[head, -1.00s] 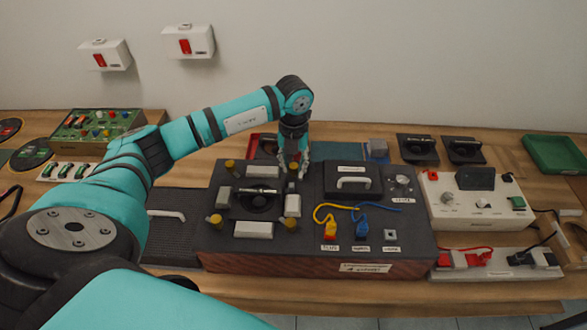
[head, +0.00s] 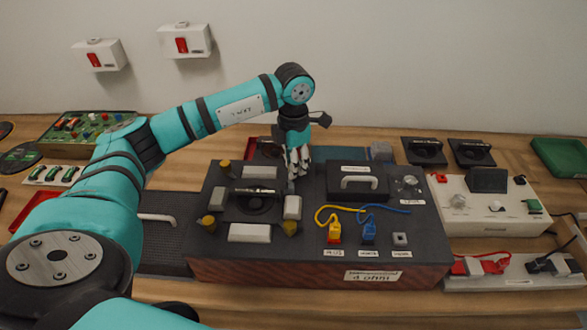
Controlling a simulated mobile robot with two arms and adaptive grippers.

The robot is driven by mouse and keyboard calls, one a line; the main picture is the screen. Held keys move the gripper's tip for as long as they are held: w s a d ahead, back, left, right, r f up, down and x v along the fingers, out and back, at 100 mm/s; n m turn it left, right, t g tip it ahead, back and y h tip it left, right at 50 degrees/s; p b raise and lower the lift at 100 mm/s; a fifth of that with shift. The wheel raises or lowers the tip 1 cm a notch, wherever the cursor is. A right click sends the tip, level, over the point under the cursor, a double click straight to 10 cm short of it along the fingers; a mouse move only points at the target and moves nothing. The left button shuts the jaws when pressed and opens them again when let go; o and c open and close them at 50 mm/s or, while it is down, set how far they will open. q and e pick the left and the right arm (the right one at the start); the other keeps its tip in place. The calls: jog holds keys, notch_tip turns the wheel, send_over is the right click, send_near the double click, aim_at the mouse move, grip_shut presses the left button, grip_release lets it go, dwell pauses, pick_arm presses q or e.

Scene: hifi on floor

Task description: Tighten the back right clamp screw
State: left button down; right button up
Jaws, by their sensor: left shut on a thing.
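The fingers hide that screw almost fully. My right gripper is not in view.
A white control box (head: 490,210) stands further right. Two red-switch boxes (head: 185,41) are on the wall.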

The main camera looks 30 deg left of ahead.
pick_arm(q)
jog(key=m+b, duration=0.1)
jog(key=m, duration=0.2)
jog(key=shift+m+b, duration=0.3)
jog(key=shift+b, duration=0.1)
jog(key=shift+m+b, duration=0.5)
jog(key=shift+m, duration=0.7)
jog(key=shift+r, duration=0.1)
jog(key=c, duration=1.1)
grip_release()
notch_tip(320, 180, up, 12)
jog(key=shift+f, duration=0.1)
